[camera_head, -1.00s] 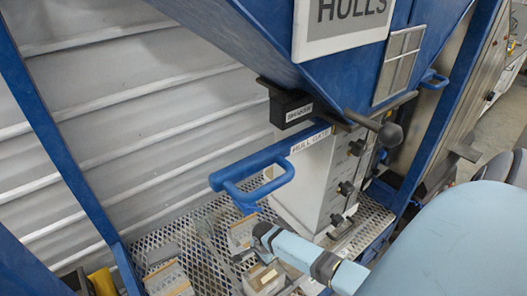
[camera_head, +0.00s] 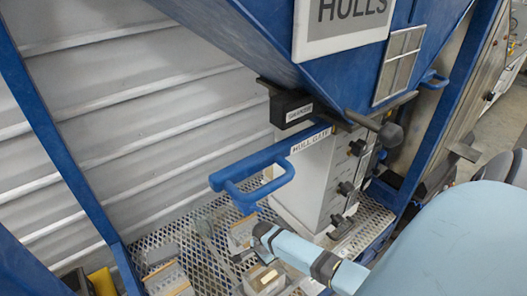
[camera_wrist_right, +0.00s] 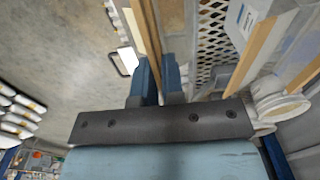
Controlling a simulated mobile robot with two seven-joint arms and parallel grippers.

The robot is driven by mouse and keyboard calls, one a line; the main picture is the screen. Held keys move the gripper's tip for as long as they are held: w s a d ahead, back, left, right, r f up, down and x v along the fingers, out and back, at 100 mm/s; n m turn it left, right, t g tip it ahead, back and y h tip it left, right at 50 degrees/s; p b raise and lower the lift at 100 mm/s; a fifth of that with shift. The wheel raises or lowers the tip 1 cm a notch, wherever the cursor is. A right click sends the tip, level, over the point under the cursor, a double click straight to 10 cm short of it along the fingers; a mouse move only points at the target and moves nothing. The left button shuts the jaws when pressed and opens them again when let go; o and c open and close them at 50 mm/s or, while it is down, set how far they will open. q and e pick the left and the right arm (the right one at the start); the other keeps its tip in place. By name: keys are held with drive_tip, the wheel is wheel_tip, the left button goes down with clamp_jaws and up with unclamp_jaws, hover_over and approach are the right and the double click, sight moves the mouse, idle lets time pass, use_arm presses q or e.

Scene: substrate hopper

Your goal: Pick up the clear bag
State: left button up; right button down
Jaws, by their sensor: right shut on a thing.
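My right arm comes in from the right in the head view, its end over the mesh deck among clear bags with pale, tan-edged contents. In the right wrist view my right gripper (camera_wrist_right: 158,82) has its two blue fingers closed on a thin, tan-edged clear bag (camera_wrist_right: 149,35), which extends away beyond the fingertips. Its far end is cut off by the picture's edge. In the head view one clear bag (camera_head: 265,279) is beside my right arm and another (camera_head: 167,277) stands at lower left. My left gripper is not in view.
A blue hopper (camera_head: 240,45) overhangs the deck. A blue handle (camera_head: 250,175) and a grey gate housing (camera_head: 305,175) stand close above my right arm. The mesh deck (camera_head: 150,245) has bare patches. More clear bags (camera_wrist_right: 275,40) stand right of the fingers in the wrist view.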

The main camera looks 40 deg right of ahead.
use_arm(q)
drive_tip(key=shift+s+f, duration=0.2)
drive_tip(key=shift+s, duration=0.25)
